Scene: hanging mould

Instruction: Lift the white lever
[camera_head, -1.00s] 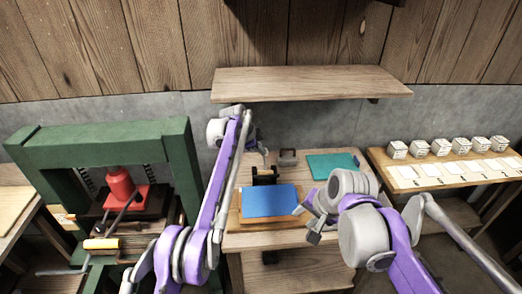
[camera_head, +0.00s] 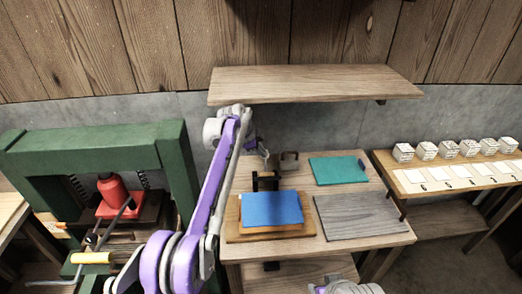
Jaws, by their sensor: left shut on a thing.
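My left arm reaches over the workbench, and its gripper (camera_head: 262,152) is beyond the black stand, small and partly hidden by the arm. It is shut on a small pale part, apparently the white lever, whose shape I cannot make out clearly. The black stand (camera_head: 265,182) is just in front of the gripper, behind a blue plate (camera_head: 271,209) on a wooden board (camera_head: 233,232). Only a piece of my right arm shows at the bottom edge; its gripper is out of view.
A grey-brown block with a handle (camera_head: 289,160) stands close right of the left gripper. A teal plate (camera_head: 338,170) and a grey wooden panel (camera_head: 360,217) lie further right. A green press (camera_head: 100,140) stands left. A wooden shelf (camera_head: 310,84) hangs above the bench.

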